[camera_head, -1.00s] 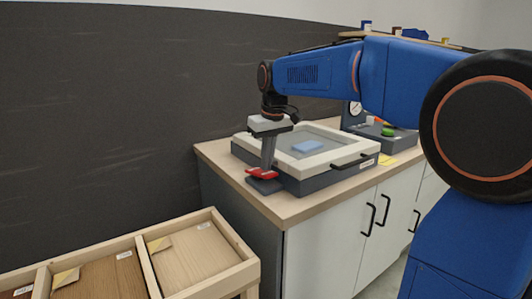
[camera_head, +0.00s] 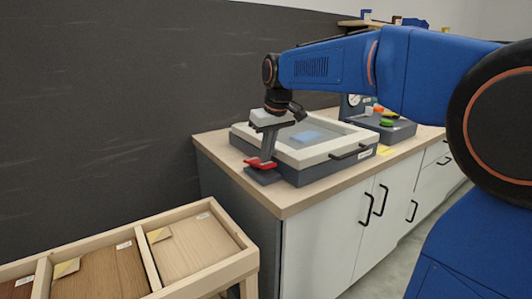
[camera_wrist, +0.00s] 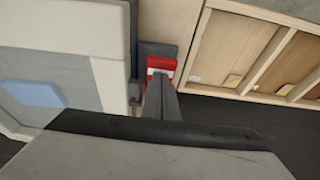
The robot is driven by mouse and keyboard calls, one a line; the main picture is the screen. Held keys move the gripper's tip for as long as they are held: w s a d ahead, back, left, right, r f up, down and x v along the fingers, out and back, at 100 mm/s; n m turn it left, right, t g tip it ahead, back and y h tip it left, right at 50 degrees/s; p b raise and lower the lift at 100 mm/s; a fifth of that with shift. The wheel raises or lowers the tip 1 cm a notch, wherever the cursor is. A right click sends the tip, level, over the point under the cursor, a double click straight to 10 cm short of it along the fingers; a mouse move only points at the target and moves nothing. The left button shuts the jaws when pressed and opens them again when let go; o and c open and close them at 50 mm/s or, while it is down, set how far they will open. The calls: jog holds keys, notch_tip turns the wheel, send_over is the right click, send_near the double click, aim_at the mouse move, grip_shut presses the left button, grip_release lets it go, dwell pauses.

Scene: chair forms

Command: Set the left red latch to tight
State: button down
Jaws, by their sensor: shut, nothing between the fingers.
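The red latch (camera_head: 260,164) sits on a dark grey block at the left front of a grey case with a cream-framed lid (camera_head: 318,155). In the wrist view the latch (camera_wrist: 160,64) shows just beyond my fingertips, partly hidden by them. My gripper (camera_head: 266,159) is shut and empty. It leans down from the upper right, with its tips at the latch; whether they touch it I cannot tell. The tips also show in the wrist view (camera_wrist: 160,82). No second red latch is visible, and I cannot read the latch's setting.
A blue pad (camera_head: 306,136) lies on the lid's panel, and a black handle (camera_head: 349,153) is at its front. A grey device with a gauge (camera_head: 386,126) stands behind on the counter (camera_head: 290,204). A wooden tray with compartments (camera_head: 195,248) stands at lower left.

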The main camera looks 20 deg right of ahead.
aim_at(269, 164)
jog(key=shift+s+f+t, duration=0.1)
jog(key=shift+s+t, duration=0.15)
jog(key=shift+t, duration=0.15)
jog(key=shift+s+d+f+t+y, duration=0.25)
jog(key=shift+s+f+t+y, duration=0.3)
jog(key=shift+t, duration=0.45)
jog(key=shift+s+f, duration=0.25)
jog(key=shift+f, duration=0.05)
jog(key=shift+d+f, duration=0.1)
jog(key=v, duration=1.3)
jog(key=shift+s+r, duration=0.2)
jog(key=shift+r, duration=0.15)
